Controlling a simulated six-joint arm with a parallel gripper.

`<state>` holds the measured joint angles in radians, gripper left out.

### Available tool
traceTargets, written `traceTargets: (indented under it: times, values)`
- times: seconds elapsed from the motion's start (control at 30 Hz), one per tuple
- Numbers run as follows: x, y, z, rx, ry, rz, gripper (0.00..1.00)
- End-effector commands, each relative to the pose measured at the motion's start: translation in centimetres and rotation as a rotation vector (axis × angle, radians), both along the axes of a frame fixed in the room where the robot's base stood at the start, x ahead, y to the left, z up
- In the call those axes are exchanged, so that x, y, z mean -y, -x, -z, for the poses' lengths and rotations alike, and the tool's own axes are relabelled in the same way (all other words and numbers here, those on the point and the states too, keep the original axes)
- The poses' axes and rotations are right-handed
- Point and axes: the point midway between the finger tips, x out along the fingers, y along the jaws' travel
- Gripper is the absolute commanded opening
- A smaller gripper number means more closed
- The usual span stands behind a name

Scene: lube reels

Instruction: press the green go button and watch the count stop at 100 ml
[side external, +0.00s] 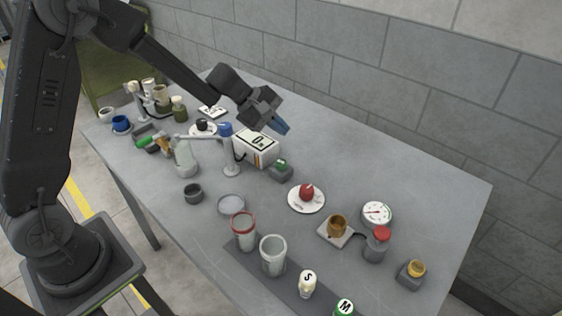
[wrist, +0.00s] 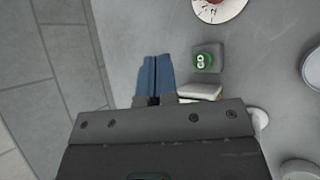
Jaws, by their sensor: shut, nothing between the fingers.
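The green go button (wrist: 203,61) sits on a small grey box, marked "GO" in the wrist view. In the side view the button (side external: 282,163) stands beside a white box-shaped unit (side external: 256,147) with a dark-edged panel on top. My gripper (side external: 284,128) is above the table near the white unit, up and behind the button, not touching it. In the wrist view its blue fingers (wrist: 154,76) are together and empty, left of the button. The white unit is mostly hidden by my wrist there. I cannot read a count in either view.
A white dial with a red knob (side external: 306,193) is in front of the button. Cups (side external: 243,232), a gauge (side external: 377,213) and a yellow knob (side external: 416,268) stand nearer the front. The table's back right is clear.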

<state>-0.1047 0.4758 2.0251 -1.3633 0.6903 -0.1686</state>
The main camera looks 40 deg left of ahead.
Motion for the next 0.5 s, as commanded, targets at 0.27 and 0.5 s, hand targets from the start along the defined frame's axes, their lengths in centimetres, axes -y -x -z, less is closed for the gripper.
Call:
traceTargets:
  times: [0.27,0.5]
  values:
    - [0.1,0.1,3.9,-0.004,0.0,0.002,0.0]
    - [0.0,0.0,6.6,-0.002,0.001,0.001,0.0]
